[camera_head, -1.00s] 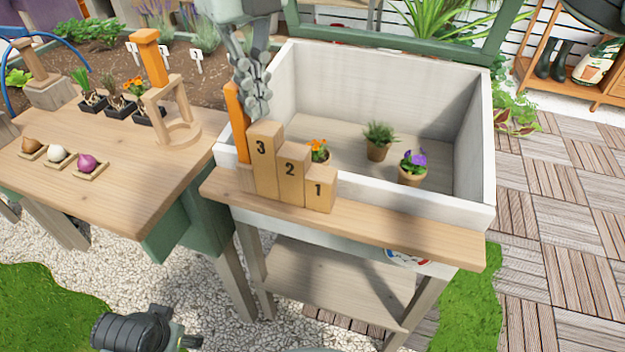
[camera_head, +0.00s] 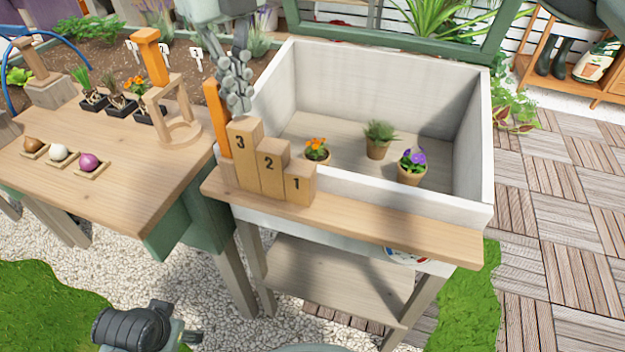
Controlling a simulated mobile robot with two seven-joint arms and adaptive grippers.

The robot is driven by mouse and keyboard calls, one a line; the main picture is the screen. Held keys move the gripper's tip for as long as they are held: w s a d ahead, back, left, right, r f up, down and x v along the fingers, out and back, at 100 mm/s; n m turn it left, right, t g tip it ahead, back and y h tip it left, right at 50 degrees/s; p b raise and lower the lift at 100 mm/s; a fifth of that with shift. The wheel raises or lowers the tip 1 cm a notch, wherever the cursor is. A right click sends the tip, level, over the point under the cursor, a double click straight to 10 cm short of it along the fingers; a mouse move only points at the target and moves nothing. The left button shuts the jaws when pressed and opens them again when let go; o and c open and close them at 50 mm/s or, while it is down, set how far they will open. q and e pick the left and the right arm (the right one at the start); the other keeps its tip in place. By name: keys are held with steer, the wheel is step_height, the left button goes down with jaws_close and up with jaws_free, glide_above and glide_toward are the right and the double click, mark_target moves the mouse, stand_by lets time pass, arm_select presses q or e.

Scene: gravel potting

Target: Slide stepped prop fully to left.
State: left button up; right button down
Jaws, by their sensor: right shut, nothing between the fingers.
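The stepped prop (camera_head: 270,170) is a wooden block with steps marked 3, 2 and 1, falling to the right. It stands upright on the wooden ledge (camera_head: 380,230) along the front of the planter box, close to the ledge's left end. An orange post (camera_head: 216,118) rises at its left side. My right gripper (camera_head: 240,104) is shut and points down, just right of the orange post and behind the top of step 3. Its fingertips are partly hidden by the prop, so I cannot tell whether they touch the post.
The white planter box (camera_head: 478,150) holds small potted plants, including an orange-flowered pot (camera_head: 317,152) close behind the prop. A wooden table (camera_head: 130,180) stands left, with bulbs, seedlings and a wooden stand (camera_head: 180,125). The ledge right of the prop is clear.

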steer(key=shift+s+d+b, duration=0.3)
steer(key=shift+d+b, duration=0.1)
steer(key=shift+d, duration=0.45)
step_height(320, 180, up, 8)
steer(key=p, duration=0.5)
stand_by(0.4)
